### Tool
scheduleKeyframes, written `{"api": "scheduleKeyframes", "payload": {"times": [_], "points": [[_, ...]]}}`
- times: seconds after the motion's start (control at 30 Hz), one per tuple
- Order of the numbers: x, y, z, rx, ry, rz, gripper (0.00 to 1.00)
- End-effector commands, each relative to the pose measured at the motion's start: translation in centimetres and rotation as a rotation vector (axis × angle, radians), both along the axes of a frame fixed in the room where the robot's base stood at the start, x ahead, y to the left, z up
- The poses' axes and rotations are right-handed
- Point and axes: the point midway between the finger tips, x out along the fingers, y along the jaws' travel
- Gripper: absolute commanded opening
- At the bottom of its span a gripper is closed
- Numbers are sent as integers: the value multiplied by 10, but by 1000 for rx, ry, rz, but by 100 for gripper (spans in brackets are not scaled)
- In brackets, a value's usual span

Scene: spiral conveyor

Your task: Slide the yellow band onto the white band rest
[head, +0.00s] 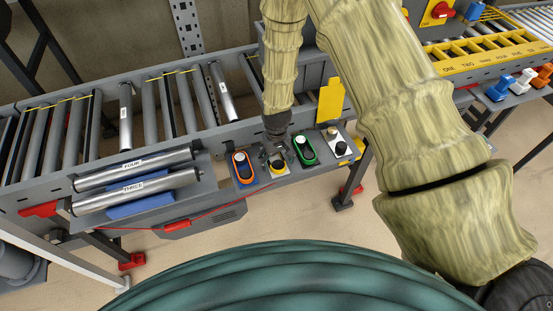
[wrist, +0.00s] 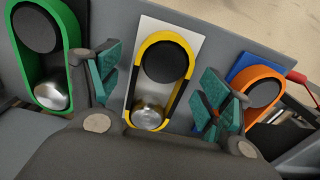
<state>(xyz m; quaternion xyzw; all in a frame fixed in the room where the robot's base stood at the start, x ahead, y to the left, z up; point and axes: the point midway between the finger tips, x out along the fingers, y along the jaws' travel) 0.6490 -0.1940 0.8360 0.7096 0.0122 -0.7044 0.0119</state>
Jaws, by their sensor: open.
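The yellow band (wrist: 188,72), with dark stretches along its sides, loops around a black round post and a silver round post on a white plate (wrist: 197,37). In the head view the yellow band (head: 278,171) shows partly below my gripper (head: 277,150). In the wrist view my gripper (wrist: 158,88) is open, with teal finger pads on either side of the band. No clear hold on the band shows. Another white plate (head: 341,156), with a black and a pale post and no visible band, stands at the row's right end in the head view.
A green band (head: 314,152) sits right of my gripper and an orange band (head: 236,174) on a blue plate sits left, both close. A yellow upright panel (head: 331,98) stands behind. Labelled rollers (head: 135,181) lie further left beside the conveyor.

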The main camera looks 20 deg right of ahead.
Motion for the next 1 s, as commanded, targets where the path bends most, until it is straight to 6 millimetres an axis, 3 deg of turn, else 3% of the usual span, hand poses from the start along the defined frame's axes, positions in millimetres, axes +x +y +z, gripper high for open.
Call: {"api": "scheduleKeyframes", "payload": {"times": [0.27,0.7,1.0], "points": [[1,0,19,0,-2,0,78],[0,0,84,0,-2,0,78],[0,0,114,0,-1,0,78]]}}
